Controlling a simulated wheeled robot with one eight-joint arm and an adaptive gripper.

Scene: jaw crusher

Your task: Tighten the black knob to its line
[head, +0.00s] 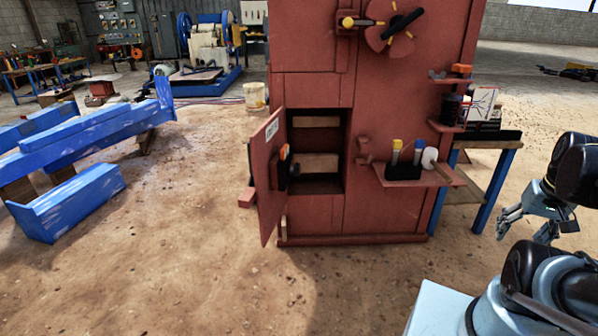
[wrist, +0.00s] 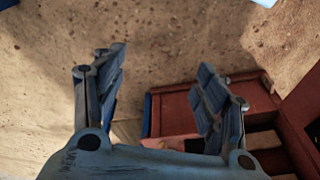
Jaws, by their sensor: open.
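The red crusher cabinet (head: 385,120) stands in the middle of the head view. Two dark parts could be the black knob: a black bar-shaped handle (head: 402,22) on a red lobed plate high on the front, and a dark part with orange (head: 285,168) on the open door. I cannot tell which it is, and no line is readable. My gripper (head: 524,227) is at the right, apart from the cabinet and low beside the side table. Its fingers are spread and empty; they also show in the wrist view (wrist: 162,65), over sandy ground and red parts.
The cabinet's red door (head: 268,180) stands open to the left. A red shelf (head: 420,180) with yellow, blue and white-headed items sticks out front right. A blue-legged table (head: 485,185) is behind it. Blue beams (head: 90,145) lie left. The front ground is clear.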

